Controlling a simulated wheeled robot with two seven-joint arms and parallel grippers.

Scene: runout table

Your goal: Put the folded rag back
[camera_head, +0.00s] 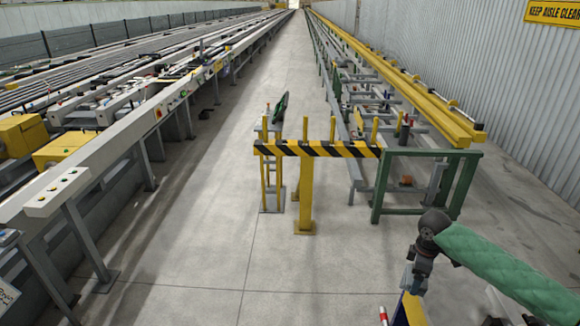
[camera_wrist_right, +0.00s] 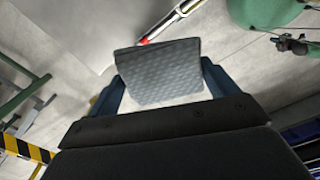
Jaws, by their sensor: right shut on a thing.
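In the right wrist view, a grey, quilted-looking folded rag (camera_wrist_right: 158,58) is held between the blue fingers of my right gripper (camera_wrist_right: 164,82). The gripper is shut on it, and the rag stands out flat beyond the fingertips above a pale grey floor. In the head view, my right arm in its green sleeve comes in at the lower right. Its dark wrist points down, and I cannot make out the fingers or the rag there. My left gripper is not in view.
A yellow post barrier with a striped bar (camera_head: 325,149) stands ahead, joined by a green frame (camera_head: 380,190). A red-and-white rod (camera_wrist_right: 172,20) lies beyond the rag. A green rounded object (camera_wrist_right: 262,10) is at the upper right. The left conveyor (camera_head: 100,165) borders open floor.

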